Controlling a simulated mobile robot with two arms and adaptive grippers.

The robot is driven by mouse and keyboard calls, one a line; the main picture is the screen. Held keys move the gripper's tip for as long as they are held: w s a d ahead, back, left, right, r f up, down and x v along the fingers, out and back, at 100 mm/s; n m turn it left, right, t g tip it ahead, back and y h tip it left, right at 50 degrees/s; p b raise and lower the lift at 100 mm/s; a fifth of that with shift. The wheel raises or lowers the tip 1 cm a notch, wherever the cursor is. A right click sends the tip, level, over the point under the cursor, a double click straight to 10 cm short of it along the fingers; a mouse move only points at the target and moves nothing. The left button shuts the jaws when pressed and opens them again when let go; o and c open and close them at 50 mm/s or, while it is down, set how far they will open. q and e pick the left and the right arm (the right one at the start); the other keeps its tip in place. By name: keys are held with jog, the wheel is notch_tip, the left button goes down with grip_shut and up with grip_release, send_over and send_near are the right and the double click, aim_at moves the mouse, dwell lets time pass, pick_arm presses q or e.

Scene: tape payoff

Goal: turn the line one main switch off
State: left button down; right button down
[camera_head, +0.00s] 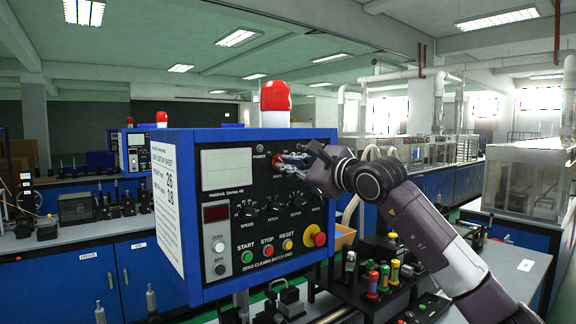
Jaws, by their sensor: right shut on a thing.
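A blue control box (172,236) with a dark front panel stands in the middle, a red lamp (275,96) on its top. The switch's exact angle is hard to tell. My left gripper is not in view.
Below the switch are black knobs (296,200), several coloured buttons (267,251) and a red and yellow stop button (315,236). Coloured-handled tools (384,276) stand on the bench at the lower right. Another blue machine (136,150) stands behind at the left.

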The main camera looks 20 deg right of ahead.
jog(key=c, duration=2)
grip_release()
jog(key=shift+f, duration=0.15)
jog(key=shift+c, duration=0.2)
jog(key=v, duration=1.2)
